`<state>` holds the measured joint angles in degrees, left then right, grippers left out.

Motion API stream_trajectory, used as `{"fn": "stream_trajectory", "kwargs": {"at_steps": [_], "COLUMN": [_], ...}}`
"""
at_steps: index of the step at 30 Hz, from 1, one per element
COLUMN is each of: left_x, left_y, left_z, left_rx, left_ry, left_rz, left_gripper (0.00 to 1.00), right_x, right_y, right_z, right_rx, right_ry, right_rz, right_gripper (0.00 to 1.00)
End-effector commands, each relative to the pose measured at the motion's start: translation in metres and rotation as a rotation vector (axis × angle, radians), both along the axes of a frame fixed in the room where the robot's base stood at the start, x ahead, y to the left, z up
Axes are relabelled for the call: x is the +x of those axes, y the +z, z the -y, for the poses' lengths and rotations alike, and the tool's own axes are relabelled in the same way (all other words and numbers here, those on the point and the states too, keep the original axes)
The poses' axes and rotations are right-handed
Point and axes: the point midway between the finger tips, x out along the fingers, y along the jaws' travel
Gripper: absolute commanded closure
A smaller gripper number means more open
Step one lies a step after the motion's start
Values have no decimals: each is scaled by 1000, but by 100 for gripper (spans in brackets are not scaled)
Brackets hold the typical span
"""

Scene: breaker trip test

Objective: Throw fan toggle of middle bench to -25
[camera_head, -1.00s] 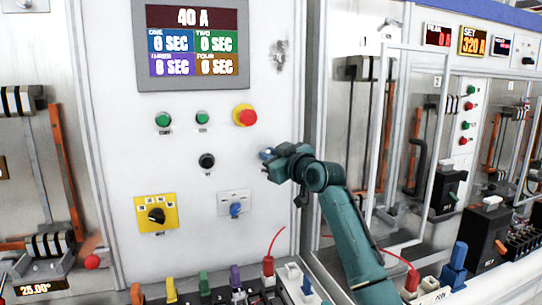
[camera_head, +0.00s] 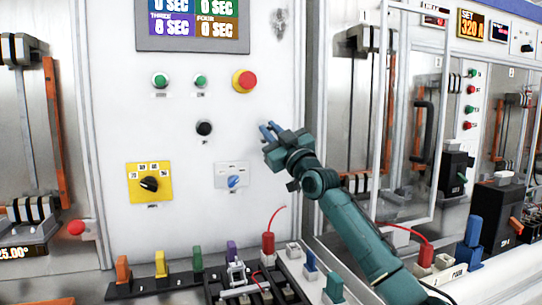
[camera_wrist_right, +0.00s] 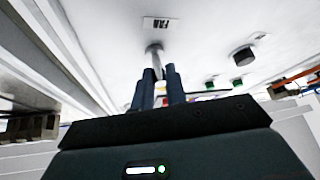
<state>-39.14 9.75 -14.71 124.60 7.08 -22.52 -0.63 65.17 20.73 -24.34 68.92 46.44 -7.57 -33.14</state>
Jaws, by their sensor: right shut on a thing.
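The fan toggle (camera_wrist_right: 154,58) is a short pale metal lever on the white panel, beside a small label reading FAN in the wrist view. My right gripper (camera_wrist_right: 156,88) is shut on the lever, with its dark blue fingers on either side of it. In the head view my right gripper (camera_head: 268,132) is against the panel, right of the black button and below the red one. The toggle itself cannot be made out there, and its angle cannot be read. My left gripper is not in view.
The panel carries a red emergency button (camera_head: 245,80), a black button (camera_head: 204,128), a yellow-plated selector (camera_head: 149,183) and a small blue knob (camera_head: 233,181). A glass-doored cabinet (camera_head: 412,110) stands at the right. Coloured plugs and a red cable line the front below.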

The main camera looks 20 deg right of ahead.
Motion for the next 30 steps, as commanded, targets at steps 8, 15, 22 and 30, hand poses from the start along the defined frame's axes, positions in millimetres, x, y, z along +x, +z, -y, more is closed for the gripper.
{"fn": "stream_trajectory", "kwargs": {"at_steps": [8, 15, 22, 30], "left_x": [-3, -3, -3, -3], "left_y": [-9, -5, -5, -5], "left_z": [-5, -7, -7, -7], "left_rx": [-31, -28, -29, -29], "left_ry": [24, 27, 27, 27], "left_rz": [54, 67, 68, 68], "left_gripper": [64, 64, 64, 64], "right_x": [5, 7, 8, 8], "right_y": [-14, -17, -18, -18], "right_z": [1, 1, 1, 1], "right_rx": [4, 11, 14, 16], "right_ry": [-4, -2, -2, 0], "right_rz": [208, 328, 382, 394], "right_gripper": [100, 100, 100, 100]}}
